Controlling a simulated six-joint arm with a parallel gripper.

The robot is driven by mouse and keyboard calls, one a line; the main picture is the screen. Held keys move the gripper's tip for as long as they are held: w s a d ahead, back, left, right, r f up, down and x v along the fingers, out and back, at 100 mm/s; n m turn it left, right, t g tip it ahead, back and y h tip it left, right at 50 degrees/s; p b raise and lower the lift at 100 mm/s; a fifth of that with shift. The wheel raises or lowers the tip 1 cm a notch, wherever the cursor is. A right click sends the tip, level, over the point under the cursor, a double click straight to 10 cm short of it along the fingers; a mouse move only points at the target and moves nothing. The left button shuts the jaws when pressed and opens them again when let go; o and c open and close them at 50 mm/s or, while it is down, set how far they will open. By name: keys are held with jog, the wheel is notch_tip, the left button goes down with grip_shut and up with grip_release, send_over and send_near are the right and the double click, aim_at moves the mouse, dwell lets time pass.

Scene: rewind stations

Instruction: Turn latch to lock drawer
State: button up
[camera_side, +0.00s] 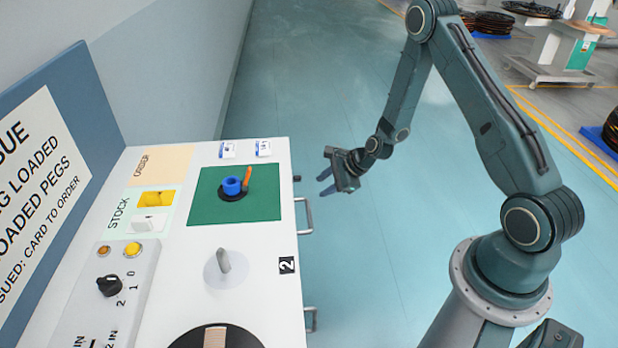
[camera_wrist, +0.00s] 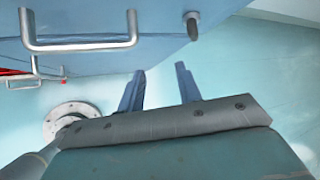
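The latch is a small dark knob (camera_wrist: 193,27) on the blue-grey cabinet front in the wrist view, right of a metal drawer handle (camera_wrist: 80,46). In the side view the latch (camera_side: 297,178) shows as a small dark stub at the cabinet's right edge, beyond the upper handle (camera_side: 309,216). My gripper (camera_side: 324,180) hangs in front of that edge, apart from the latch. In the wrist view my gripper (camera_wrist: 160,80) has its two blue fingers spread, with nothing between them. The latch stands ahead of the right finger. The drawer front is mostly hidden in the side view.
The bench top (camera_side: 190,235) carries a green mat (camera_side: 265,205) with a blue ring part (camera_side: 232,186) and an orange peg (camera_side: 247,178). A grey upright lever (camera_side: 223,260) stands nearer. A lower handle (camera_side: 313,320) also sticks out.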

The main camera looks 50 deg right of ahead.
aim_at(296, 178)
jog(key=s+d+r+n+t+y, duration=0.1)
jog(key=s+d+n+t+y, duration=0.1)
jog(key=d+t+y, duration=0.3)
jog(key=shift+d+n, duration=0.4)
jog(key=shift+d, duration=0.65)
jog(key=x, duration=1.3)
jog(key=shift+w+a+f, duration=0.15)
jog(key=shift+w+a, duration=0.05)
jog(key=shift+a, duration=0.05)
jog(key=c, duration=0.7)
